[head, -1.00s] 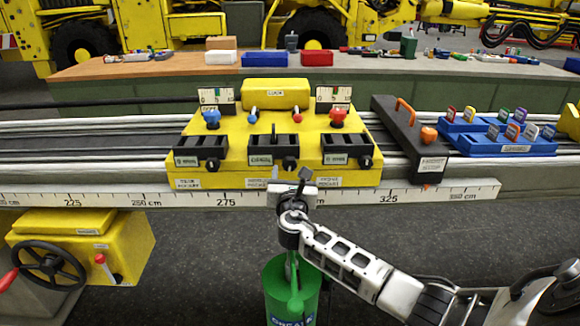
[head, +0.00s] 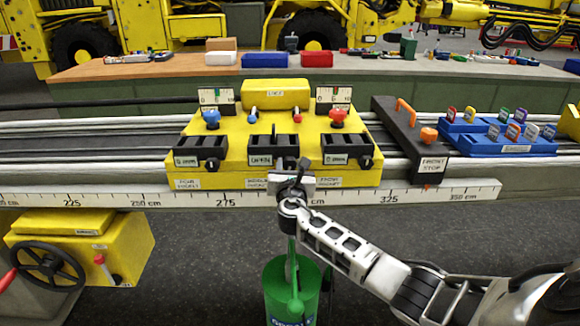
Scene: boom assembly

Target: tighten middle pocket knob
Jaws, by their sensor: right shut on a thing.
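The yellow carriage (head: 228,158) carries a row of three black pockets. The middle pocket (head: 262,143) has a small label on its front and a slim dark upright piece in it. Its black knob (head: 290,163) is at the right of the pocket's front, partly hidden by my gripper. My right gripper (head: 297,169) reaches up from below and is shut on this knob. The finger contact is small and hard to see. The left pocket knob (head: 212,165) and right pocket knob (head: 366,162) stand clear on either side. My left gripper is not in view.
A black front stop (head: 420,150) with orange knobs and a blue tray (head: 500,148) of tagged pieces lie to the right. A white ruler (head: 420,193) runs along the front edge. A green grease can (head: 277,290) stands below my right arm.

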